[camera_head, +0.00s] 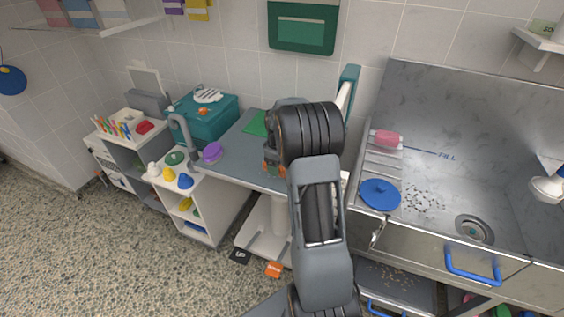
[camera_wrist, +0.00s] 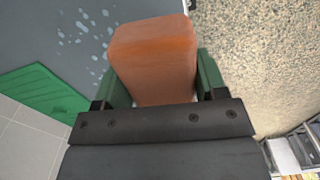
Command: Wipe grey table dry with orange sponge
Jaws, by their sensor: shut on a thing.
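My gripper (camera_wrist: 155,88) is shut on the orange sponge (camera_wrist: 154,55), which sits between its green fingers in the wrist view. In the head view my arm hides most of the gripper, and a small bit of orange shows at its left side. The grey table (camera_head: 240,150) stands against the wall, left of the sink. In the wrist view its grey top (camera_wrist: 45,25) carries several pale water drops (camera_wrist: 85,28) beside the sponge. The sponge is at the table's edge, with the pebbled floor beyond. I cannot tell whether it touches the top.
A green mat (camera_wrist: 38,92) lies on the table near the wall. A teal box (camera_head: 205,117) is behind. The steel sink counter (camera_head: 440,170) with a blue lid (camera_head: 380,194) is to the right.

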